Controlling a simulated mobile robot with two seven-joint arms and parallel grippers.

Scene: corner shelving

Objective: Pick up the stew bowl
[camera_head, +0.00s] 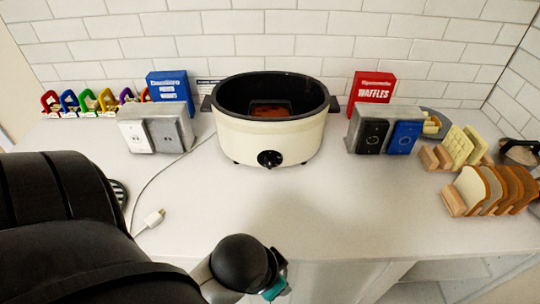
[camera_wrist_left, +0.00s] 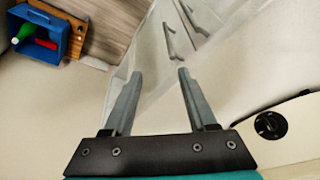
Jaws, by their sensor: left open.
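A cream slow cooker (camera_head: 270,135) with a black inner pot stands at the back middle of the white counter. Reddish-brown food (camera_head: 270,110) shows inside it. No separate stew bowl can be made out. My left arm comes in from the left, and its wrist (camera_head: 245,265) is over the counter's front edge, in front of and apart from the cooker. The fingers are hidden in the head view. In the left wrist view my left gripper (camera_wrist_left: 160,74) is open and empty. The cooker's black knob (camera_wrist_left: 270,125) shows at right there. My right gripper is not in view.
Toasters (camera_head: 155,130) and (camera_head: 385,132) flank the cooker. A bread rack (camera_head: 489,190) is at right. A cord with a plug (camera_head: 152,219) lies at left. The front middle counter is clear. A blue crate (camera_wrist_left: 45,35) shows in the left wrist view.

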